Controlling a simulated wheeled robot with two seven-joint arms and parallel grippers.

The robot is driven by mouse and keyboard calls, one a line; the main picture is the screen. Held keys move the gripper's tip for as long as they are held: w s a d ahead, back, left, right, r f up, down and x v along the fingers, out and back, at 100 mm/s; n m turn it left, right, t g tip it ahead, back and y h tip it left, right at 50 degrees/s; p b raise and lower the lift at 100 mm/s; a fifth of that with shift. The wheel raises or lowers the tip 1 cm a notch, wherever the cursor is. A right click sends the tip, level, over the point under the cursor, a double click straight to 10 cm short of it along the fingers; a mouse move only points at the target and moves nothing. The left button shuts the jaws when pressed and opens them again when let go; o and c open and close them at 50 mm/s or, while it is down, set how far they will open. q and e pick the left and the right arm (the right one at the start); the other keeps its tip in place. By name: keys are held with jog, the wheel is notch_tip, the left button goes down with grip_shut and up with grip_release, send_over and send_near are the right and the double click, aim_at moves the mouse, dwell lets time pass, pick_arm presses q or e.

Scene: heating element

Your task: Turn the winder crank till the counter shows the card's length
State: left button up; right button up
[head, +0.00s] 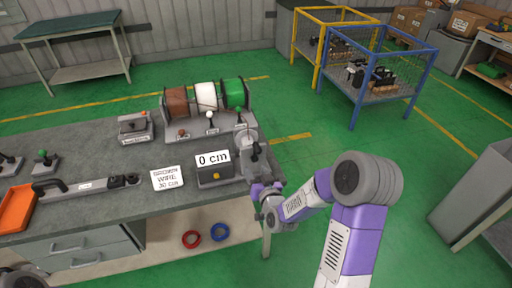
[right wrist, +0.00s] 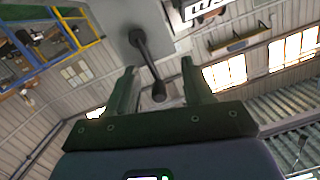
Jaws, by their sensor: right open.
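The counter (head: 213,160) reads 0 cm and sits at the right end of the grey bench. The card (head: 167,178) lies left of it and reads 30 cm, with its first word hard to read. The winder crank (head: 250,139) stands right of the counter. In the right wrist view the crank's dark arm and knob (right wrist: 159,91) show between my fingers, with gaps on both sides. My right gripper (head: 262,188) is at the bench's right edge near the crank; it is open (right wrist: 160,82). A grey rounded part at the bottom left is mine; my left gripper's fingers do not show.
Brown, white and green wire spools (head: 206,97) stand on a rack behind the counter. An orange tray (head: 17,208) and a black-handled tool (head: 85,185) lie at left. Red and blue rings (head: 191,239) lie on the lower shelf. Blue and yellow cages (head: 378,75) stand behind.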

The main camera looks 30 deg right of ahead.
aim_at(256, 146)
jog(key=shift+t+h, duration=0.7)
jog(key=shift+h, duration=0.1)
jog(key=r, duration=0.1)
jog(key=d+r, duration=0.1)
jog(key=r, duration=0.1)
jog(key=d+r, duration=0.1)
jog(key=shift+w+d+r, duration=0.2)
jog(key=shift+r, duration=0.15)
jog(key=x, duration=0.5)
jog(key=shift+w, duration=0.35)
jog(key=shift+x, duration=0.8)
grip_shut()
